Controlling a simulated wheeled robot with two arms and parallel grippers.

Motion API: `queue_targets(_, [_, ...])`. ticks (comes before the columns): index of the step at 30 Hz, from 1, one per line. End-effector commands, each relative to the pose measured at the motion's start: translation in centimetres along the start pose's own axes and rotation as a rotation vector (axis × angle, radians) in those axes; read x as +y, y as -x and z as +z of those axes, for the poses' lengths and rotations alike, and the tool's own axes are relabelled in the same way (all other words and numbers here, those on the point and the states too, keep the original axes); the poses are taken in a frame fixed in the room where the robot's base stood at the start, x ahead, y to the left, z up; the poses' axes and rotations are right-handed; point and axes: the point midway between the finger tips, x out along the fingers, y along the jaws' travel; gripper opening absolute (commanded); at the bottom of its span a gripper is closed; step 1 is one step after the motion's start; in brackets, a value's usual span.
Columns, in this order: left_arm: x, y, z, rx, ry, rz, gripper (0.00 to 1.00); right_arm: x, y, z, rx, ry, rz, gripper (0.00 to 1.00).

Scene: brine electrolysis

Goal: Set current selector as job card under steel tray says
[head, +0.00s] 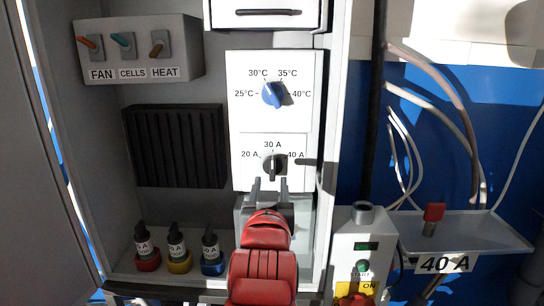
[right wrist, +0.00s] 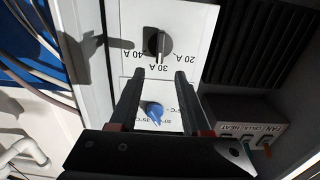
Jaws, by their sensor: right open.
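The current selector (head: 272,165) is a black knob on a white panel, marked 20 A, 30 A and 40 A. Its grip stands upright in line with 30 A. It also shows in the right wrist view (right wrist: 157,45), upside down. The job card (head: 444,264) at the front of the steel tray (head: 487,232) reads 40 A. My right gripper (head: 270,187) is open and empty, just below the selector in the head view. In the right wrist view its fingertips (right wrist: 160,75) point toward the selector, apparently without touching it. My left gripper is out of view.
A blue temperature knob (head: 272,94) sits above the selector. Fan, cells and heat switches (head: 125,46) are at upper left. Several dark-topped bottles (head: 178,248) stand at lower left. A start box (head: 358,250) is at lower right. A red-capped item (head: 432,217) stands on the tray.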

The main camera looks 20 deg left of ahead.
Motion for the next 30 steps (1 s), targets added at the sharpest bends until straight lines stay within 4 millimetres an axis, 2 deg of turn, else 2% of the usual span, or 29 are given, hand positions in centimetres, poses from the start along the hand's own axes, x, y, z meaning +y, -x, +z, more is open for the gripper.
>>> queue_targets(1, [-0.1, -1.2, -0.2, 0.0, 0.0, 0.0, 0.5, 0.2, -1.4, -0.4, -0.008, 0.003, 0.005, 0.47])
queue_targets(6, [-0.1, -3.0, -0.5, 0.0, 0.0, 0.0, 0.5, 0.1, -5.2, -0.4, -0.006, 0.004, 0.004, 0.47])
queue_targets(12, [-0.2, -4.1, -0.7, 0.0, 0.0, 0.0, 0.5, 0.1, -7.9, -0.2, -0.003, 0.003, 0.003, 0.47])
queue_targets(18, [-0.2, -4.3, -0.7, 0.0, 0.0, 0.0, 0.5, 0.1, -8.7, -0.1, 0.002, 0.0, 0.001, 0.47])
queue_targets(25, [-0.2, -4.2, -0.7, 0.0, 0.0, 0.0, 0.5, 0.0, -8.7, 0.0, 0.002, 0.0, 0.001, 0.47])
queue_targets(30, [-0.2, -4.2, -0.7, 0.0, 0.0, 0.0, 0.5, 0.0, -8.7, 0.0, 0.001, 0.0, 0.001, 0.17])
